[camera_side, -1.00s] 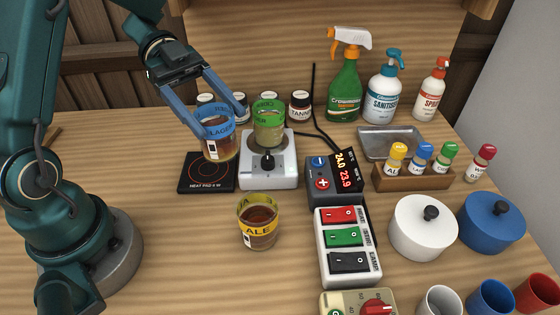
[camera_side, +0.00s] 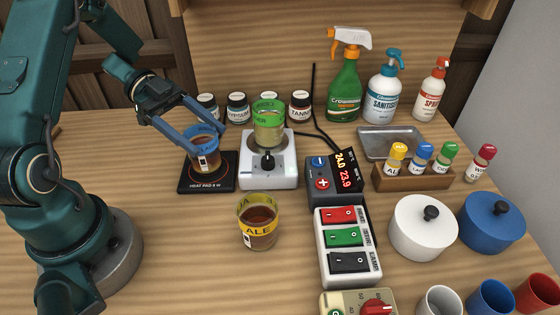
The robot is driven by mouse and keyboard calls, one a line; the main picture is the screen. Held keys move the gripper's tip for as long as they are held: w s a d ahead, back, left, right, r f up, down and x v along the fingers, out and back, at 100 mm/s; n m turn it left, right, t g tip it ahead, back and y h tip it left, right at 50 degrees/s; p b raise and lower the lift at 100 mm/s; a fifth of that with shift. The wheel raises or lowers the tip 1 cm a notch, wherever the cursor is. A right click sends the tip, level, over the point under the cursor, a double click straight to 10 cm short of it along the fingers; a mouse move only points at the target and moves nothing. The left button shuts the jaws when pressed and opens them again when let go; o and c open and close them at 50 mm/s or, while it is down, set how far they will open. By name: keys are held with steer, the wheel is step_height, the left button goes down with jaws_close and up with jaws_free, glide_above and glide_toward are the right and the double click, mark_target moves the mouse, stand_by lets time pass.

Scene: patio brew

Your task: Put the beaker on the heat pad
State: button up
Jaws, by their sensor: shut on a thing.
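My gripper (camera_side: 203,134) is shut on a beaker with a blue band (camera_side: 205,158) holding brown liquid. That beaker is upright over the black heat pad (camera_side: 194,185), within its outline; I cannot tell whether its base touches the pad. A beaker with a yellow band marked ALE (camera_side: 258,225) stands on the table in front. A beaker with a green band (camera_side: 268,126) stands on the white stirrer plate to the right of the pad.
The white stirrer plate (camera_side: 270,178) sits close to the pad's right edge. Several small jars (camera_side: 237,106) stand behind. A switch strip (camera_side: 346,240) and a display box (camera_side: 335,180) are further right. The table left of the ALE beaker is clear.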

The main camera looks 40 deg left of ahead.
steer(key=shift+f, duration=0.5)
steer(key=shift+f, duration=0.15)
steer(key=o, duration=1.5)
steer(key=shift+o, duration=0.2)
steer(key=v, duration=1.2)
steer(key=shift+r, duration=0.25)
